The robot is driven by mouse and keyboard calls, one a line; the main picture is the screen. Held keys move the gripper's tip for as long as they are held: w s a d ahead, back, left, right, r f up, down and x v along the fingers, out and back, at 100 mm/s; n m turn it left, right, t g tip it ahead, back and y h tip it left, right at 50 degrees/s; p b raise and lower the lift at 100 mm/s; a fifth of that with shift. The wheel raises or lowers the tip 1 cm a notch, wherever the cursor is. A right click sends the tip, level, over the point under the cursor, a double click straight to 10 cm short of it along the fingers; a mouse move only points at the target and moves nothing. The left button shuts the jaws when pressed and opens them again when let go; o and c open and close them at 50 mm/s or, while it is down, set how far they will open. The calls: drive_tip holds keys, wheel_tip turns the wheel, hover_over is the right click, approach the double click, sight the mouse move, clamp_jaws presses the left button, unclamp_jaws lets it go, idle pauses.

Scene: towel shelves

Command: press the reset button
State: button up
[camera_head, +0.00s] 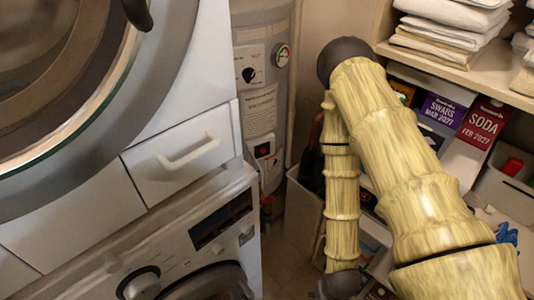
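A grey cylindrical water heater (262,110) stands in the corner behind the washing machines. Low on its front is a white panel with a small dark inset and a red spot, which may be the reset button (264,150); it is too small to tell for sure. My arm reaches up from the lower right, bends at a dark joint and comes down to a dark joint at the bottom edge. My gripper does not show; the arm's far end is cut off or hidden there. The arm is to the right of the heater, and the panel is unobstructed.
Two stacked front-loading machines fill the left, with a white drawer handle (189,152) between them. The heater also has a black knob (248,74) and a round gauge (282,54). Shelves with folded towels (455,20) and labelled boxes (483,122) stand at right. A narrow floor strip shows between.

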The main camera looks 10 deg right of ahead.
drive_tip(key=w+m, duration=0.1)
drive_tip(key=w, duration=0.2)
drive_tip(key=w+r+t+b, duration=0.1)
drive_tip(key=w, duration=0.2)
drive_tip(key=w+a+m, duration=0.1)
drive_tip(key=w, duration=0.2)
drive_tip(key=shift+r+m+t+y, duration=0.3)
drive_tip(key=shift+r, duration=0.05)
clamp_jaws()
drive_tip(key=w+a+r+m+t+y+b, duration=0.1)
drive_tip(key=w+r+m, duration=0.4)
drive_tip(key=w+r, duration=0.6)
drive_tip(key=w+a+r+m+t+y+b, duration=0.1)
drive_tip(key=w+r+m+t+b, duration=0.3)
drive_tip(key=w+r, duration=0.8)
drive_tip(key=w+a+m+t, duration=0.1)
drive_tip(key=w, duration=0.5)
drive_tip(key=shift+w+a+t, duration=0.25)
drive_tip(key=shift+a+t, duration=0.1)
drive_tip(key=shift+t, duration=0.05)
